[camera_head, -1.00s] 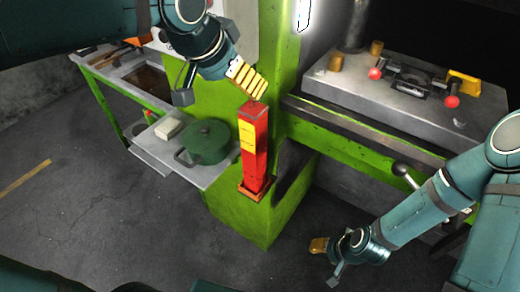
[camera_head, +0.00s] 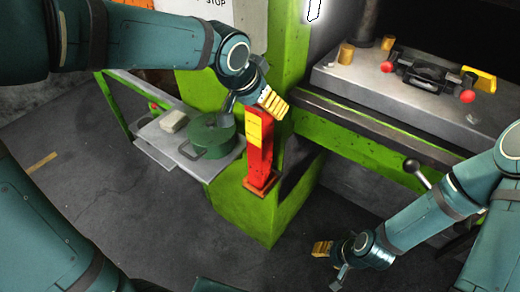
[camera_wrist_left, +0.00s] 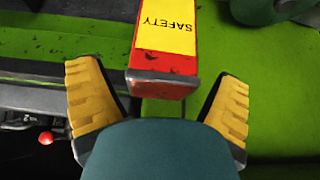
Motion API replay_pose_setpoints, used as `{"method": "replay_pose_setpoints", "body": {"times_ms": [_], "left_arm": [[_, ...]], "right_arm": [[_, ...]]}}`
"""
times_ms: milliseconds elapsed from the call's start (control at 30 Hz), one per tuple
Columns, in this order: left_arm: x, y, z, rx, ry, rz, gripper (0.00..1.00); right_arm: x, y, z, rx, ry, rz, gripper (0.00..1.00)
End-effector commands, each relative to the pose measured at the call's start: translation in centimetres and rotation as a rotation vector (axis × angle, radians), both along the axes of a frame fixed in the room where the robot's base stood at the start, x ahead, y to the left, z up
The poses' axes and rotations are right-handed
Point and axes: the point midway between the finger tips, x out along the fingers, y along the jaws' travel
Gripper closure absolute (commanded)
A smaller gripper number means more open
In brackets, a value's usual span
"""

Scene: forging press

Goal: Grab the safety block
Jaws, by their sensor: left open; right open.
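The safety block (camera_head: 260,152) is a tall red bar with a yellow label, standing upright in a small orange-brown holder (camera_head: 262,189) on the side of the green press. In the left wrist view the block (camera_wrist_left: 166,62) shows the word SAFETY and lies between and just beyond the fingertips. My left gripper (camera_head: 272,103) is at the top of the block, open, with its yellow fingers (camera_wrist_left: 158,105) apart on either side and no clear contact. My right gripper (camera_head: 331,255) is low over the floor, right of the block, open and empty.
A grey shelf (camera_head: 172,157) left of the block holds a green pot (camera_head: 208,136) and a pale block (camera_head: 174,121). The press bed (camera_head: 385,95) with red-knobbed tooling is at the right. A lever with a round knob (camera_head: 411,165) sticks out below it. The floor in front is clear.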

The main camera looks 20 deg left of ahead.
Motion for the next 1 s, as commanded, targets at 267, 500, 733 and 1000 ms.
{"method": "replay_pose_setpoints", "body": {"times_ms": [267, 500, 733, 1000], "left_arm": [[0.25, -0.06, -0.39, 0.000, -0.001, 0.000, 0.10], [0.25, -0.06, -0.37, 0.000, -0.001, 0.000, 0.88], [0.33, -0.11, -0.15, -0.001, -0.007, 0.000, 0.88], [0.50, -0.09, 0.51, -0.001, -0.007, 0.000, 0.88]], "right_arm": [[-0.05, 0.01, -0.07, 0.000, 0.001, 0.000, 0.53], [-0.04, 0.01, -0.07, 0.000, 0.001, 0.000, 0.53], [-0.04, 0.01, -0.07, 0.000, 0.001, 0.000, 0.53], [0.09, -0.02, 0.47, 0.000, -0.002, -0.002, 0.53]]}}
